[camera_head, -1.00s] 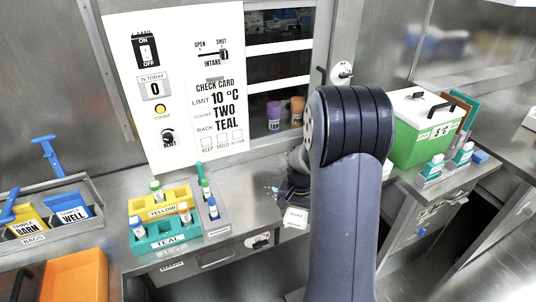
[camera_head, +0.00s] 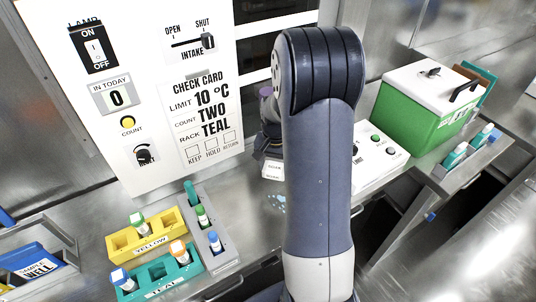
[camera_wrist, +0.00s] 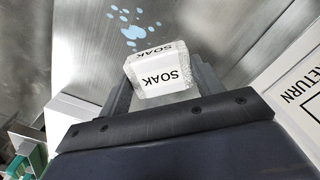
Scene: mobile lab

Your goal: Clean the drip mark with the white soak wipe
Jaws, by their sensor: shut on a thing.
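My gripper (camera_wrist: 160,95) is shut on the white soak wipe (camera_wrist: 160,72), a white block labelled SOAK, in the wrist view. The wipe also shows in the head view (camera_head: 272,170), just left of my arm. The drip mark (camera_wrist: 132,25) is a cluster of light blue spots on the steel surface, beyond the wipe in the wrist view. In the head view the drip mark (camera_head: 277,201) lies on the counter just below the wipe in the picture. The wipe appears apart from the spots. My arm hides most of the gripper in the head view.
The yellow rack (camera_head: 122,243), teal rack (camera_head: 151,288) and a grey rack (camera_head: 227,256) with tubes stand to the left. The white panel (camera_head: 154,173) rises behind. A green cooler (camera_head: 410,128) stands at the right, beyond a white box with buttons (camera_head: 372,178).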

